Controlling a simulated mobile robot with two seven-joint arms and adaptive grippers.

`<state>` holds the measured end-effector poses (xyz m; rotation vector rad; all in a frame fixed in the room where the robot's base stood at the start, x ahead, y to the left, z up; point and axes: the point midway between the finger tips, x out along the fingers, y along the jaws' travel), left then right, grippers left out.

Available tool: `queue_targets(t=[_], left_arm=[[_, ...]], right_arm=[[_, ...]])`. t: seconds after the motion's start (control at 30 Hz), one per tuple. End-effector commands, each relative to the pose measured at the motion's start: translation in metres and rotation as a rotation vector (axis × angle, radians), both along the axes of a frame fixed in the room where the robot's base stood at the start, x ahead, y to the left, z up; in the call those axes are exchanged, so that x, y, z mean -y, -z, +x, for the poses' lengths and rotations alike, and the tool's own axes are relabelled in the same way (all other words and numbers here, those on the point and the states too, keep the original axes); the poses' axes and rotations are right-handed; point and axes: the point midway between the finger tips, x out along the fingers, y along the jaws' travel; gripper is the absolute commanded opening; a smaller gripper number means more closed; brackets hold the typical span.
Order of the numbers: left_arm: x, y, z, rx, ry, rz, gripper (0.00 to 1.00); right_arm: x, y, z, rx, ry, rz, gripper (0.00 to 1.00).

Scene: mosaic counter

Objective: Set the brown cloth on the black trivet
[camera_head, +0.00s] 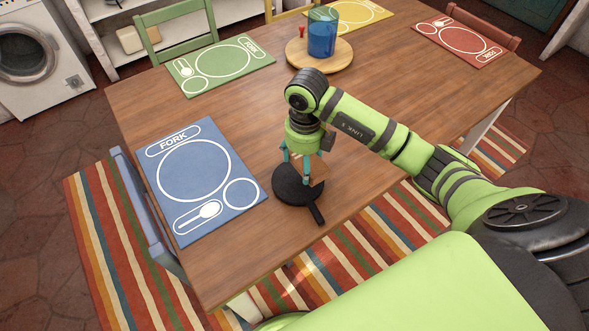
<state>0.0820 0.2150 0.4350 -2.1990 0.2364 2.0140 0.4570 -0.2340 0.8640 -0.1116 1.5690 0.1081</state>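The black trivet (291,193) is a flat round piece with a short handle toward the lower right, lying near the front edge of the wooden table. My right gripper (296,170) points down just above the trivet's far part. Whether the fingertips touch the trivet, I cannot tell. My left gripper is not in view.
On the wooden table (400,90), a blue placemat (220,142) lies left of the trivet and a green one (190,84) farther back. A blue cup (322,35) stands on a round wooden board (297,58). A red placemat (428,35) lies far right.

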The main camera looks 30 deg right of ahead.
Motion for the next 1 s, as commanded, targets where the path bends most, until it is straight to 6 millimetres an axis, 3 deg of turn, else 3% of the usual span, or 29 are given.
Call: queue_targets(t=[0.13,0.27,0.5,0.93,0.97,1.0], left_arm=[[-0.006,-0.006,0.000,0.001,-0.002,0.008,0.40],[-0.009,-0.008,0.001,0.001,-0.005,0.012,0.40],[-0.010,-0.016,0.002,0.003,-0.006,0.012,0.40],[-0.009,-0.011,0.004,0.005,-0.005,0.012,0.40],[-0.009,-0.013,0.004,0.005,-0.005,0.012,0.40],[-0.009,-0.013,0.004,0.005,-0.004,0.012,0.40]], right_arm=[[-0.017,0.010,0.008,0.000,0.000,0.002,0.45],[-0.021,0.018,0.009,-0.002,0.002,0.001,0.45],[-0.020,0.050,0.009,-0.002,0.002,0.000,0.45],[-0.020,0.059,0.009,0.001,0.001,-0.001,0.45],[-0.020,0.057,0.009,0.001,0.001,-0.001,0.88],[-0.020,0.057,0.009,0.001,0.001,-0.001,1.00]])
